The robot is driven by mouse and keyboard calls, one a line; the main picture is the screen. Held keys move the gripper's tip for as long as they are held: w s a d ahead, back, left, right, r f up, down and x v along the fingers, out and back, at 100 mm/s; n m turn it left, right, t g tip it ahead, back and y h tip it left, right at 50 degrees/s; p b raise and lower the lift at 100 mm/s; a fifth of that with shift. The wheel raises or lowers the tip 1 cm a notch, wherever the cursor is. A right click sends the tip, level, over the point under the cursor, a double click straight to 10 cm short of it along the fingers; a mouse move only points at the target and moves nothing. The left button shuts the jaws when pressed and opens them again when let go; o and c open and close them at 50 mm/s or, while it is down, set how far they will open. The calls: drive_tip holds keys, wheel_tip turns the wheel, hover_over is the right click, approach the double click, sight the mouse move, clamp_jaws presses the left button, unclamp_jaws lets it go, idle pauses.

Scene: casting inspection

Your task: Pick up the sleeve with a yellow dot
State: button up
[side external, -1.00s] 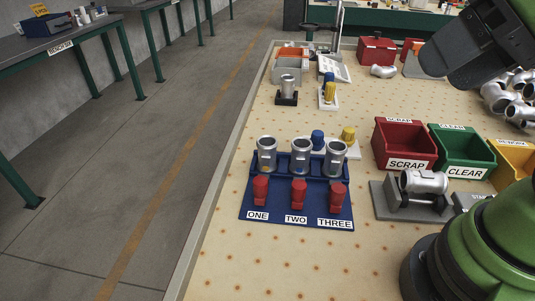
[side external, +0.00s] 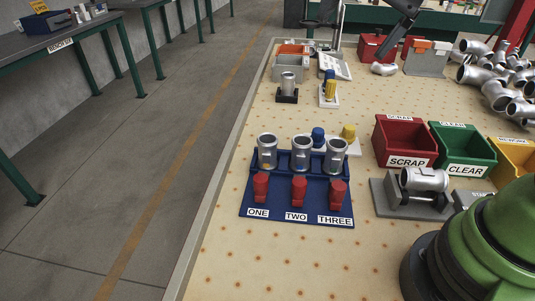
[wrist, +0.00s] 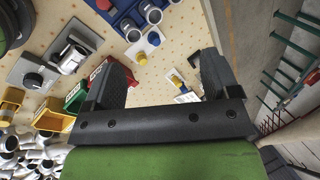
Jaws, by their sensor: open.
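Three silvery sleeves stand upright in a blue rack (side external: 257,213): sleeve ONE (side external: 267,151), sleeve TWO (side external: 302,155) and sleeve THREE (side external: 336,156). A faint yellowish spot seems to show low on sleeve ONE, but it is too small to be sure. The wrist view shows part of the rack (wrist: 119,12) and some sleeves, cut by the top edge. Another sleeve (side external: 288,82) stands in a dark holder farther back. My gripper (wrist: 160,78) is open and empty, raised above the bench, away from the rack. Only its dark end shows at the top of the side view.
Red SCRAP (side external: 398,140), green CLEAR (side external: 460,148) and yellow (side external: 510,155) bins stand right of the rack. A grey fixture (side external: 398,200) holds a metal part. Blue and yellow knobs stand behind the sleeves. Loose pipe elbows (side external: 502,85) lie at right. The front left bench is clear.

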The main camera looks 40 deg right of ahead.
drive_tip(key=w+f+m+g, duration=0.1)
drive_tip(key=w+f+m, duration=0.3)
drive_tip(key=w, duration=0.2)
drive_tip(key=m+g+h, duration=0.2)
drive_tip(key=m+g, duration=0.1)
drive_tip(key=m, duration=0.8)
approach(267, 149)
drive_tip(key=w+d, duration=0.2)
wheel_tip(267, 149, down, 6)
drive_tip(key=shift+a+f, duration=0.15)
drive_tip(key=shift+f, duration=2.8)
drive_tip(key=shift+c, duration=0.5)
drive_tip(key=c, duration=1.1)
drive_tip(key=shift+r, duration=0.15)
